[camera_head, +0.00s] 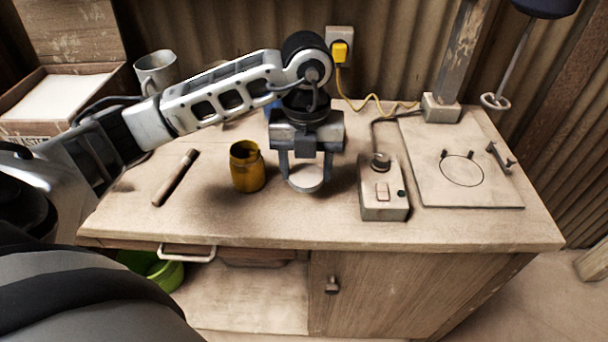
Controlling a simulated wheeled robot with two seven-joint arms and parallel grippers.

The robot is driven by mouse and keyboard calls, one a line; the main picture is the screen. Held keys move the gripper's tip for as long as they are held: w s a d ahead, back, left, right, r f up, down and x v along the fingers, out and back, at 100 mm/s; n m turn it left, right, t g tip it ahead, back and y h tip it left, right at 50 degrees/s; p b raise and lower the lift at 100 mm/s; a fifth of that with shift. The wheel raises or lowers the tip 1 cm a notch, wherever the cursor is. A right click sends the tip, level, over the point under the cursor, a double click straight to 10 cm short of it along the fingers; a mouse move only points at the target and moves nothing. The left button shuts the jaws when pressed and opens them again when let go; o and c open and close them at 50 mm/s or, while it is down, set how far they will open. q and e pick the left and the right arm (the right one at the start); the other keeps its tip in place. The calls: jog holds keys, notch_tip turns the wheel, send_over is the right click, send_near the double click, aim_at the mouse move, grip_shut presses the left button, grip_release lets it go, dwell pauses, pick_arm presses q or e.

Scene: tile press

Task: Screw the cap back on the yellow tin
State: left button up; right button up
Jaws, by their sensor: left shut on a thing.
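The yellow tin (247,167) stands upright on the workbench, left of my left gripper. Its top looks open, with no cap on it. My left gripper (306,184) points down to the right of the tin and is shut on a pale round cap (306,178). The cap is held between the two fingers, apart from the tin. Whether the cap touches the bench cannot be told. My right gripper is not in view.
A brown stick-like tool (175,178) lies left of the tin. A control box (383,190) and a flat board (462,185) with a ring mark are on the right. A grey metal mug (156,70) stands at the back left. The bench's front strip is clear.

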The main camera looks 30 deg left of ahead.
pick_arm(q)
jog(key=s+d+r, duration=0.7)
jog(key=s+d, duration=0.1)
jog(key=shift+s+d+r+p, duration=0.25)
jog(key=shift+d+r+p, duration=0.05)
jog(key=shift+r, duration=0.05)
jog(key=w+a+f+n, duration=0.1)
jog(key=w+f+n, duration=0.2)
jog(key=n, duration=1.2)
jog(key=w+a+f+n, duration=0.1)
jog(key=w+f+n, duration=0.2)
jog(key=n, duration=1.1)
jog(key=shift+w+a+n, duration=0.25)
jog(key=shift+a+n, duration=0.15)
